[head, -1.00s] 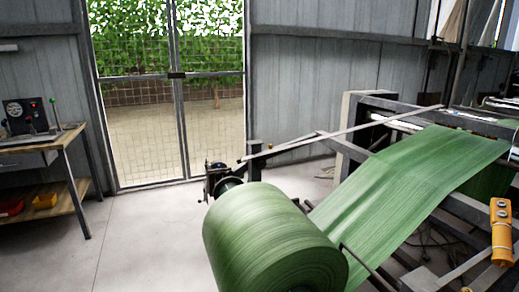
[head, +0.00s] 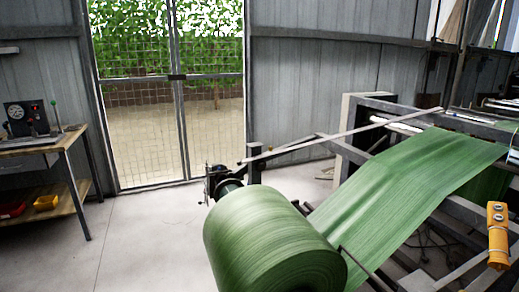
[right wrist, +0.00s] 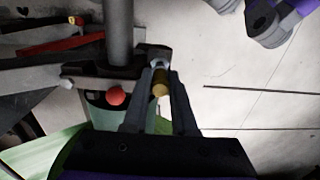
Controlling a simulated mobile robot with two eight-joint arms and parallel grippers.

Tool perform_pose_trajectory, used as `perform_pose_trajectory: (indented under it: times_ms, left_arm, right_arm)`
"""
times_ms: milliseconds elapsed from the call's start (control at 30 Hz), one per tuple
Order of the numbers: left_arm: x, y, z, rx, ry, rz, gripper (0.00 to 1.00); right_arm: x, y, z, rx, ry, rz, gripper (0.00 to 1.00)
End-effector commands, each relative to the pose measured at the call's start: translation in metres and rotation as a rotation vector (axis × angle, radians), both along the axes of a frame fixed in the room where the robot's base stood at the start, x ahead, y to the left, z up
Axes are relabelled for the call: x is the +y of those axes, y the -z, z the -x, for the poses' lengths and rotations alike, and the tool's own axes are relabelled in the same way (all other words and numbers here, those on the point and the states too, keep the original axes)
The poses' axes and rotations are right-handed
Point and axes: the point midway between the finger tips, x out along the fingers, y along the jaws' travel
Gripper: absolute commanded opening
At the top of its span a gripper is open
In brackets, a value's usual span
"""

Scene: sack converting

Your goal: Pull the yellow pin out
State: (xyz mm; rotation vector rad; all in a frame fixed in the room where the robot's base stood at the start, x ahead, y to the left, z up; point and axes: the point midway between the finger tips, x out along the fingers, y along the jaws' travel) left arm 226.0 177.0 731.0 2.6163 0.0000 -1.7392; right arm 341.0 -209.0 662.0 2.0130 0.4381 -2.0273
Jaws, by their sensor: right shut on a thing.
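In the right wrist view the yellow pin (right wrist: 160,87) shows its rounded, brass-yellow end between the fingers of my right gripper (right wrist: 157,68). The gripper is shut on it. The pin lies beside a grey upright shaft (right wrist: 118,30) and a dark metal bracket (right wrist: 85,78). The fingers hide part of the pin, and I cannot tell how deep it sits. In the head view the green roll (head: 270,240) lies in front of the machine frame, with its shaft end bracket (head: 214,181) at its far left. Neither gripper shows in the head view.
A red knob (right wrist: 116,95) sits just left of the right gripper's fingers. A green woven web (head: 410,185) slopes up right from the roll. An orange control box (head: 498,232) stands at right. A workbench (head: 60,150) stands at left. Clear floor (head: 145,235) lies between.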

Motion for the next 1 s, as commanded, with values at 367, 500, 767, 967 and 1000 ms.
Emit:
perform_pose_trajectory:
  times_ms: [367, 500, 767, 967, 1000]
  left_arm:
    - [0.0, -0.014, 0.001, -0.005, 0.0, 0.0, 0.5]
    - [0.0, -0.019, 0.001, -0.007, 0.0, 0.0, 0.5]
    - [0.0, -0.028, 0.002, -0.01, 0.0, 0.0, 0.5]
    - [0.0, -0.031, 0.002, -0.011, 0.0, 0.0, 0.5]
    - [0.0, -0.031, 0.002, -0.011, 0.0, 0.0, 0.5]
  right_arm:
    - [-0.001, -0.017, 0.0, 0.0, 0.0, 0.0, 0.0]
    - [-0.001, -0.022, 0.0, 0.0, 0.0, 0.0, 0.0]
    - [-0.001, -0.033, -0.001, 0.0, 0.0, 0.0, 0.0]
    - [-0.001, -0.036, -0.001, 0.0, 0.0, 0.0, 0.0]
    - [-0.001, -0.036, -0.001, 0.0, 0.0, 0.0, 0.0]
